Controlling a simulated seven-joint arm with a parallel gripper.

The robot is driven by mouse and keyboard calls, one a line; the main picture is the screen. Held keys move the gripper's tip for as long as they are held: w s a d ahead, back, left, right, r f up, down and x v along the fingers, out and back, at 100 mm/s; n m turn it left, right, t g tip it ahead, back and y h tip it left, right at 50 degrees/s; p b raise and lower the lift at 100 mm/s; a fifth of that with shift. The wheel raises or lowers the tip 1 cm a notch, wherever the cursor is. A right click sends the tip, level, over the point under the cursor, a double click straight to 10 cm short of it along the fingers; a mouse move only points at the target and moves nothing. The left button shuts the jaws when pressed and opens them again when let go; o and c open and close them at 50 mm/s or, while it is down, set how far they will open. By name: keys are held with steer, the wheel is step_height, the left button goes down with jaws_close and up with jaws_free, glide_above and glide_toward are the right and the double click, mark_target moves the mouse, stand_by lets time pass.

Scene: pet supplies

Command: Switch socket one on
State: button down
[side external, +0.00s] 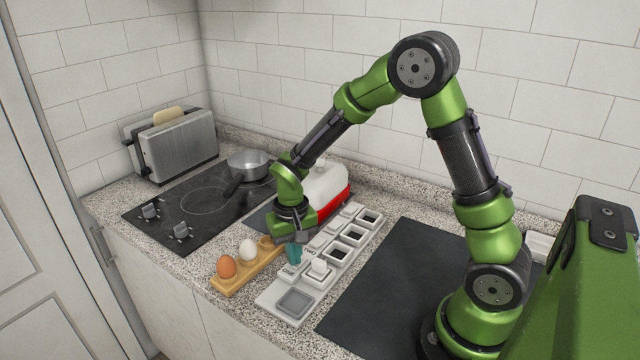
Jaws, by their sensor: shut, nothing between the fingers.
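A white panel (271,301) lies on the counter in the side external view. It carries several square frames with dark openings, such as one at the far end (370,217), and a raised white block (319,268) nearer the front. A row of smaller pale plates (334,225) runs along its left side, with small markings too tiny to read. I cannot tell which part is socket one or how its switch is set. My gripper (293,259) points down, shut and empty, over the panel's left side. Its teal fingertips hide part of that row; contact cannot be told.
A wooden egg holder (232,285) with a brown egg (227,267) and a white egg (248,250) stands close left of my gripper. A red and white object (327,185) stands behind it. A hob (190,213) with a pot (248,163) and a toaster (176,145) are left. A dark mat (390,290) is clear, right.

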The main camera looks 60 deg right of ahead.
steer(key=shift+f, duration=0.25)
steer(key=shift+r, duration=3.55)
steer(key=shift+s+a+f, duration=0.1)
steer(key=shift+s+f, duration=0.1)
steer(key=s+a+r+n+t+y, duration=0.2)
steer(key=s+r+t, duration=0.5)
steer(key=s+r, duration=0.6)
steer(key=shift+s+a+r, duration=0.35)
steer(key=shift+a+r, duration=0.1)
steer(key=shift+r, duration=0.4)
